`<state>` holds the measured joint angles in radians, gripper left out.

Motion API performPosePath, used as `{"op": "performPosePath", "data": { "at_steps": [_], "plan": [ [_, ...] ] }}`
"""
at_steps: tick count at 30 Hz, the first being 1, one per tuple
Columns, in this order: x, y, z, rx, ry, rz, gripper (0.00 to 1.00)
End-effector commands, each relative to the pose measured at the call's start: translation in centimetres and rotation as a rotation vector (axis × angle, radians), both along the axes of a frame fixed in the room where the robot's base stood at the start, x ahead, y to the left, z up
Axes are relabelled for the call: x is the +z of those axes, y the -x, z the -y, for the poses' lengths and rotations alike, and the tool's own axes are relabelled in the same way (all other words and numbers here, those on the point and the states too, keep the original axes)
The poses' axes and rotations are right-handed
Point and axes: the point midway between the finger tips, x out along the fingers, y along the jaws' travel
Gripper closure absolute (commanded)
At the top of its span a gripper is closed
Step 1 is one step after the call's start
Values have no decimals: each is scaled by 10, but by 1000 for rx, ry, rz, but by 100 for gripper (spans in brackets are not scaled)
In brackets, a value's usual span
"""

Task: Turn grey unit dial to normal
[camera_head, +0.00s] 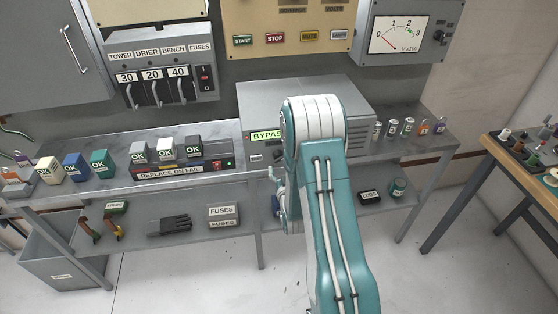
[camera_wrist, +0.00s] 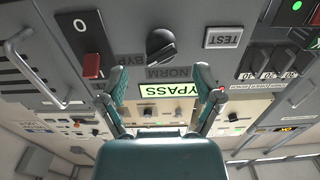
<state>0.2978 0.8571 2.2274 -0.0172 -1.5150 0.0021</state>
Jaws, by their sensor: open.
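The grey unit (camera_head: 262,100) sits on the bench, partly hidden behind my arm, with a lit green BYPASS sign (camera_head: 267,134). In the wrist view its face appears overhead, with a round black dial (camera_wrist: 160,47) between BYP and NORM labels. I cannot clearly tell which label the dial points to. The lit BYPASS sign (camera_wrist: 167,90) is below the dial in that view. My gripper (camera_wrist: 161,77) is open and empty, its two fingers apart, below the dial in the picture and not touching it. In the head view my gripper (camera_head: 279,196) is at the bench's front, partly hidden.
A red rocker switch (camera_wrist: 91,50) and a TEST label (camera_wrist: 222,37) flank the dial. Fuse blocks (camera_head: 165,150) stand left on the bench, small jars (camera_head: 408,127) right. A lower shelf (camera_head: 185,235) holds tools and boxes. A wooden table (camera_head: 520,160) stands at right.

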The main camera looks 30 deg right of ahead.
Motion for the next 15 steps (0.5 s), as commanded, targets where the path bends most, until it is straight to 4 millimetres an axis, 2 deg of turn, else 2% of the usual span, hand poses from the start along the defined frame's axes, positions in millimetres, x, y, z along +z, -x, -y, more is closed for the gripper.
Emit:
{"op": "performPosePath", "data": {
  "at_steps": [3, 6, 15],
  "plan": [
    [0, -20, 5, 0, 1, 2, 17],
    [0, -31, 9, 0, -1, 1, 17],
    [0, -40, 11, 0, -1, -1, 17]
  ]
}}
